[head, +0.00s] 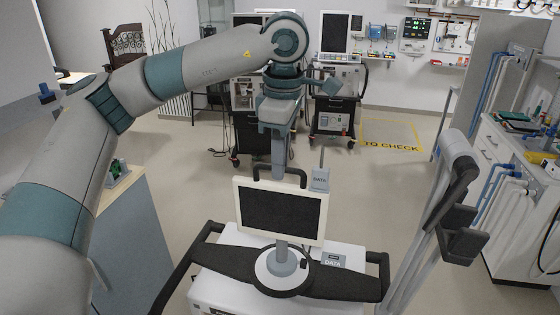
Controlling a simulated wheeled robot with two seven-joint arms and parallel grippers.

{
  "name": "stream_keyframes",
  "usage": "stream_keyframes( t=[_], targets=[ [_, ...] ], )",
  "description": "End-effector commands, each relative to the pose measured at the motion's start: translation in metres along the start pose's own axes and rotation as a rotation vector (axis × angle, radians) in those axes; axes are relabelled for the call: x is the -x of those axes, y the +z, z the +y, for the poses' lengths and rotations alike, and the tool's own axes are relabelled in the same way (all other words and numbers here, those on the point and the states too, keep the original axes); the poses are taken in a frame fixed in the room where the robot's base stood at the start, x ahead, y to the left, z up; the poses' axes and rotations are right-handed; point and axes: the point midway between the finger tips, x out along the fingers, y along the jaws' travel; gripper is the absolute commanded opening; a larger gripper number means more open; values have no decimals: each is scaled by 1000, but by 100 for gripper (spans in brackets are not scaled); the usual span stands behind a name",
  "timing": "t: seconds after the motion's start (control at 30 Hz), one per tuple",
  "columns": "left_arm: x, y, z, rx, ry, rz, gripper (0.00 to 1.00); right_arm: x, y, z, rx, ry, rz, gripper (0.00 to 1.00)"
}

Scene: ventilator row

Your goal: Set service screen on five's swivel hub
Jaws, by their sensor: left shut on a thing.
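The service screen (280,211) is a dark display in a cream frame, upright and facing me, with a black loop handle (303,172) on top. My left gripper (279,168) reaches down from above and is shut on the screen at this handle. A grey-blue stem (282,252) shows below the screen and meets the round pale swivel hub (268,272) on the white cart top (232,236). I cannot tell whether the stem is fully seated in the hub.
A black handlebar (340,288) spans the cart's front. Other ventilators (335,90) stand behind. A cabinet (135,245) is at left, a worktop (520,160) at right. Open floor lies between.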

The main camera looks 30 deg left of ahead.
Motion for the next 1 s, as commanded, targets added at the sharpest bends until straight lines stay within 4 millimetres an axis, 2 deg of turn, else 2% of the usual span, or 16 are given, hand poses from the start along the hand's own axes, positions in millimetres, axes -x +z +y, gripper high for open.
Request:
stream_keyframes(
  t=[1.0],
  targets=[
    [-5, 1, 0, 0, 3, -3, 0, -6, 1, 4, 2, 4, -1, 0]
  ],
)
